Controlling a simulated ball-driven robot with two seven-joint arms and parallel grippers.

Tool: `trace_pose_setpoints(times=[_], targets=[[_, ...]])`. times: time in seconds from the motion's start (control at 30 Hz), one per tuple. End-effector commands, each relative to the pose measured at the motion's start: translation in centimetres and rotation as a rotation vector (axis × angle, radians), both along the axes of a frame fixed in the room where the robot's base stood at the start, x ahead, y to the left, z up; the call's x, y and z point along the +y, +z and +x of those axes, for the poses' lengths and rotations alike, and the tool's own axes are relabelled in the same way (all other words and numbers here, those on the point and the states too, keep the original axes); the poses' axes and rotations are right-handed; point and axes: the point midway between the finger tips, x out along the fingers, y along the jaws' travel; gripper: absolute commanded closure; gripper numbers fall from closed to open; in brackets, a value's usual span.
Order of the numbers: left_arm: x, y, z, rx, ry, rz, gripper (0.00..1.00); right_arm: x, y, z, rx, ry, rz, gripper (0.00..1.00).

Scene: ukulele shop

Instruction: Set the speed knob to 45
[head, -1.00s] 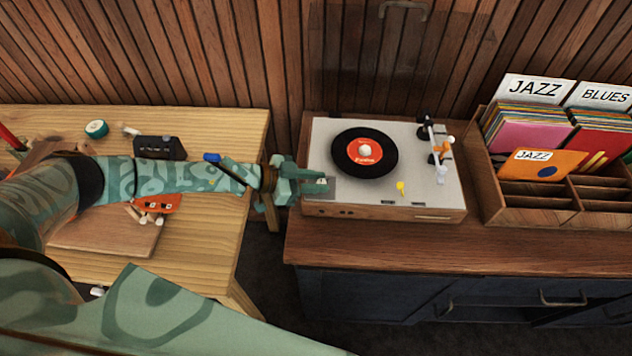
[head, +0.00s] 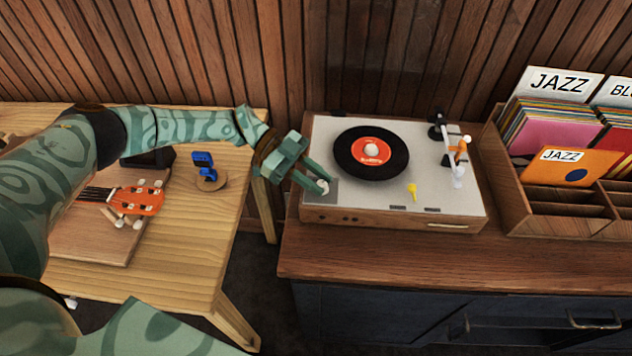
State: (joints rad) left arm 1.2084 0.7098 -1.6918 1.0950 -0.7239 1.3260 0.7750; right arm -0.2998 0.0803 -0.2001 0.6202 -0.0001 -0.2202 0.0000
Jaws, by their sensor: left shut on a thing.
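The turntable (head: 318,213) stands on the wooden cabinet, with a black record with a red label (head: 371,152) on its platter. The speed knob (head: 322,187) is a small pale knob on a grey panel at the deck's front left corner. My left gripper (head: 320,184) reaches in from the left and is shut on the knob, its fingertips hiding part of it. The knob's marks and setting are too small to read. The tonearm (head: 457,160) is at the deck's right side. My right gripper is not in view.
A crate of records (head: 498,180) stands right of the turntable. On the wooden workbench (head: 190,250) at left lie an orange ukulele headstock (head: 142,200) and a blue clip-on device (head: 204,163). A gap separates bench and cabinet.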

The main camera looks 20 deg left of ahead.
Motion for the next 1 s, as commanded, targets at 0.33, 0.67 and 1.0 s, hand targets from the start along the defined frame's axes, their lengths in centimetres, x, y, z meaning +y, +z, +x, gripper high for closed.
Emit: trace_pose_setpoints(times=[0.33, 0.67, 1.0], targets=[[-0.03, -0.06, 0.01, 0.0, -0.03, 0.001, 0.98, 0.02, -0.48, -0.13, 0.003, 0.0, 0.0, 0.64], [-0.06, -0.04, -0.01, 0.001, -0.03, 0.0, 0.55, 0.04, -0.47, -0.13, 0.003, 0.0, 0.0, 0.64], [0.4, 0.15, 0.13, -0.001, -0.027, 0.0, 0.55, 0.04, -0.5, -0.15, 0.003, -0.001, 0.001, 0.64]])
